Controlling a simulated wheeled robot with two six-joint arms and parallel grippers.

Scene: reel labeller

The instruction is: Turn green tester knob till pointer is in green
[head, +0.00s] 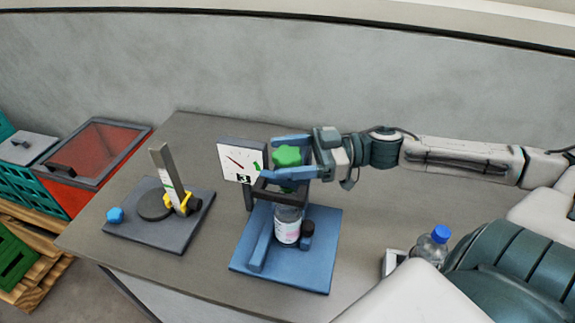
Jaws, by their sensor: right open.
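The green knob (286,156) sits on top of the tester, whose blue base plate (322,256) lies on the table. Under the knob stands a bottle with a white and pink label (287,229). The white dial (235,162) is left of the knob. Its pointer slants toward the upper left, away from the green patch at the dial's lower right. My right gripper (280,159) comes in from the right with its two blue fingers open, one behind and one in front of the knob. I cannot tell whether they touch it. My left gripper is not in view.
A dark labeller plate (190,236) with a round disc, upright post, yellow part and blue knob stands to the left. A blue-capped bottle (433,242) stands at the right. A red-lidded box (100,150) and green crates (20,185) are beyond the table's left edge.

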